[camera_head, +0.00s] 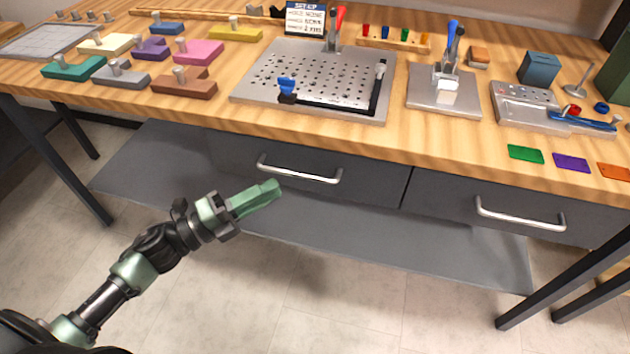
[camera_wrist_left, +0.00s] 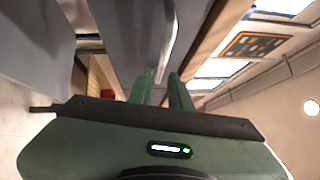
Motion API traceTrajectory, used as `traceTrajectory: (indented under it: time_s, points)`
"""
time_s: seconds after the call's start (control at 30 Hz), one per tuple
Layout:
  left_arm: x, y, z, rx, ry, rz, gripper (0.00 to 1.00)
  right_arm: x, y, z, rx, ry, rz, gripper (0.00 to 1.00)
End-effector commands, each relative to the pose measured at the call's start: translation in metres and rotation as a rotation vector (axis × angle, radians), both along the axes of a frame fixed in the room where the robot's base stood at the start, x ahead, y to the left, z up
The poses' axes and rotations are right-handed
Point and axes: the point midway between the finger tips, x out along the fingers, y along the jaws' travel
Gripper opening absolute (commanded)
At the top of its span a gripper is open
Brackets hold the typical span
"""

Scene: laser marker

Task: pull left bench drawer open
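The left bench drawer (camera_head: 375,178) is a dark grey front under the wooden bench top, and it looks closed. Its curved silver handle (camera_head: 300,172) runs across the front. My left gripper (camera_head: 268,192) has green fingers and is just below and left of the handle, apparently apart from it. In the left wrist view the two fingertips (camera_wrist_left: 161,82) stand apart with a gap between them and nothing held. A pale handle bar (camera_wrist_left: 171,42) lies ahead, roughly in line with that gap. My right gripper is not in view.
The right drawer (camera_head: 440,195) has its own silver handle (camera_head: 518,214). A grey lower shelf (camera_head: 440,255) sits under the drawers. The bench top carries a perforated plate (camera_head: 250,92), several coloured blocks and small fixtures. The floor in front is clear apart from bench legs.

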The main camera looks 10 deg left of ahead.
Motion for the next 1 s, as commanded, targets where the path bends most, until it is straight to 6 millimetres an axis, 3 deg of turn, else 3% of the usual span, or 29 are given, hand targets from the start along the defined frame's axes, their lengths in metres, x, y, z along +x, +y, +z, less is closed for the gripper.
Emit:
traceTrajectory:
  time_s: [0.5,0.87,0.9,0.97,1.0]
  points:
    - [0.046,-0.051,0.013,-0.001,-0.007,-0.004,0.19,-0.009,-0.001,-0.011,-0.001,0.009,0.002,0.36]
    - [0.051,-0.057,0.013,-0.001,-0.004,-0.003,0.19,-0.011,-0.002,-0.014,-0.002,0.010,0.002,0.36]
    - [0.051,-0.057,0.013,-0.001,-0.004,-0.003,0.16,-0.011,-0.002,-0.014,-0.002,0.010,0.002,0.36]
    - [0.051,-0.057,0.013,-0.001,-0.004,-0.003,0.00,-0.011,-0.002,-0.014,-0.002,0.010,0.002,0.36]
    - [0.051,-0.057,0.013,-0.001,-0.004,-0.003,0.00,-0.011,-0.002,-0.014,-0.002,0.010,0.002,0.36]
